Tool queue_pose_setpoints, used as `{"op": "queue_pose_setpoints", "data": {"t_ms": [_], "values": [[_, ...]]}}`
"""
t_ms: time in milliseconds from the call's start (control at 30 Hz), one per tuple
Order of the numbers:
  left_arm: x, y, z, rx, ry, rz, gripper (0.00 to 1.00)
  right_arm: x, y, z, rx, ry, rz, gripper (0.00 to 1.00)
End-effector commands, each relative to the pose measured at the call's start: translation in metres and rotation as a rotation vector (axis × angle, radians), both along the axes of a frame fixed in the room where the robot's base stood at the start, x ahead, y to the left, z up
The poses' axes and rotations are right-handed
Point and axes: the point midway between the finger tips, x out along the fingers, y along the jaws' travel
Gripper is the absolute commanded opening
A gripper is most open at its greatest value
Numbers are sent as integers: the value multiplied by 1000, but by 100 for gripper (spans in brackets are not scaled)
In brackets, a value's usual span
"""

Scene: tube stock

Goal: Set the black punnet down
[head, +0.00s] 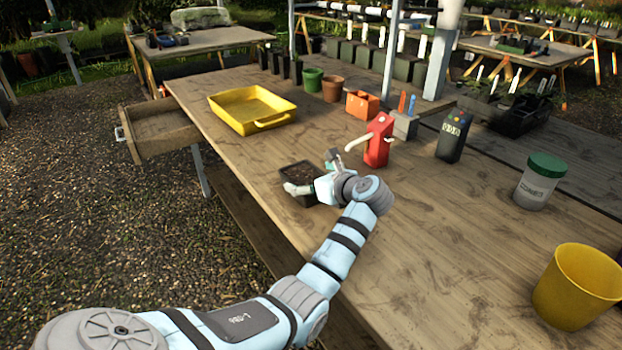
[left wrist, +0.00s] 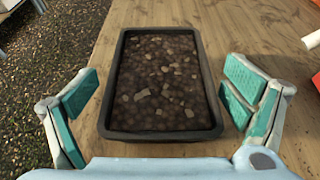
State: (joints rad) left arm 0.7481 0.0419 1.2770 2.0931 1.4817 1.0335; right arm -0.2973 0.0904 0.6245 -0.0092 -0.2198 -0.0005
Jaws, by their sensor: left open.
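The black punnet (head: 298,173) is filled with brown, gritty soil and stands upright on the wooden bench (head: 420,230), near its left edge. In the left wrist view the punnet (left wrist: 162,133) lies between the two teal-padded fingers of my left gripper (left wrist: 158,105). There is a visible gap on each side, so the fingers do not touch it. In the head view my left gripper (head: 312,175) is at the punnet's near side, and the hand partly hides the punnet. My right gripper is not in view.
A red dispenser (head: 379,140) stands just right of the punnet, with a yellow tray (head: 250,108) behind. A black device (head: 453,135), a green-lidded jar (head: 540,182) and a yellow bucket (head: 577,287) stand to the right. An open drawer (head: 160,130) juts out at left. The bench's middle is clear.

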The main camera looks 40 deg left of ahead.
Motion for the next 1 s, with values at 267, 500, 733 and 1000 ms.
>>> {"op": "queue_pose_setpoints", "data": {"t_ms": [267, 500, 733, 1000], "values": [[-6, -25, 15, -3, -2, -3, 94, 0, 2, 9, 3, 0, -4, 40], [-24, -81, 39, -4, -2, -3, 94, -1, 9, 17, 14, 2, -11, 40], [-33, -106, 49, -1, 0, 0, 94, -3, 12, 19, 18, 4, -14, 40], [-33, -106, 49, 0, 0, 1, 94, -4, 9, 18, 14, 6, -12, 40]]}}
